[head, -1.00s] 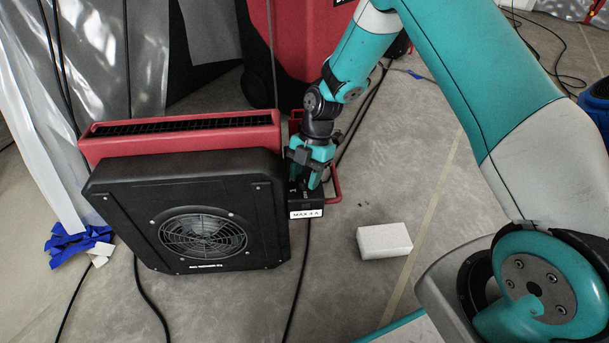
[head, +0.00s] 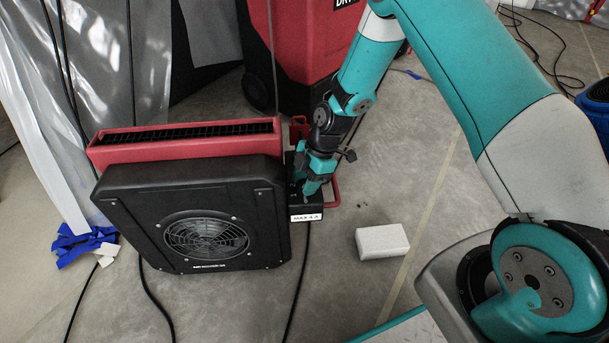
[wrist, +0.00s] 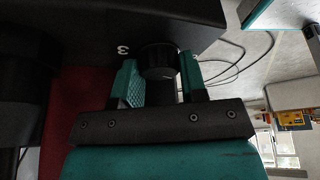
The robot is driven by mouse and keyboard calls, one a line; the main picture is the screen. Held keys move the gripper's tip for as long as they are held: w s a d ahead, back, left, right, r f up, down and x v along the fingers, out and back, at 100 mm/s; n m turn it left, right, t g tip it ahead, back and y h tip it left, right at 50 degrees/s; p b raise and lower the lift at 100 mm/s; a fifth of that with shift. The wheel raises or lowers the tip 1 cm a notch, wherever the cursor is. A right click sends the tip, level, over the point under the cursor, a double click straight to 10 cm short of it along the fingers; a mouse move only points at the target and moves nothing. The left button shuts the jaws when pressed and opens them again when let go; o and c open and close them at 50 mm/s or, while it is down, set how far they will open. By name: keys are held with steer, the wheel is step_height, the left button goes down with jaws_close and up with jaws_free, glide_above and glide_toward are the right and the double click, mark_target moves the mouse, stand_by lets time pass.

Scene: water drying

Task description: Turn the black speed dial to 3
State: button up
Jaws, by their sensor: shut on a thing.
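The black speed dial (wrist: 158,62) is a round knob on a black control box (head: 308,213), which bears a white label at the right side of the blower. In the wrist view my gripper (wrist: 160,72) has its two teal fingers on either side of the dial, shut on it. A white mark that looks like a 3 (wrist: 123,48) is on the box left of the dial. Another white mark is partly hidden by the right finger. I cannot make out the dial's pointer. In the head view my gripper (head: 312,184) comes down onto the box and hides the dial.
The black and red blower (head: 240,200) stands left of my gripper. A large red machine (head: 300,50) is behind. A white block (head: 382,241) lies on open floor to the right. Dark cables run across the floor.

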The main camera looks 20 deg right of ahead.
steer(key=m+p, duration=0.1)
steer(key=m, duration=0.1)
steer(key=m+t+p, duration=0.1)
steer(key=shift+s+d+r+m, duration=0.1)
steer(key=shift+s+r+m, duration=0.1)
steer(key=shift+m, duration=0.2)
steer(key=m+t+p, duration=0.1)
steer(key=m+p, duration=0.1)
steer(key=m, duration=0.1)
steer(key=shift+s+m+t+h, duration=0.1)
steer(key=shift+m+t+h, duration=0.2)
steer(key=shift+t, duration=0.1)
steer(key=m+t+h+p, duration=0.1)
steer(key=m+p, duration=0.1)
steer(key=m, duration=0.2)
steer(key=shift+f, duration=0.1)
steer(key=shift+f+m+t+h+p, duration=0.1)
steer(key=shift+m+t+h+p, duration=0.3)
steer(key=shift+m, duration=0.55)
steer(key=shift+m+t+h+p, duration=0.1)
steer(key=shift+m+h+p, duration=0.1)
steer(key=shift+m+p, duration=0.55)
steer(key=shift+m, duration=0.3)
steer(key=o, duration=0.6)
steer(key=shift+o, duration=0.2)
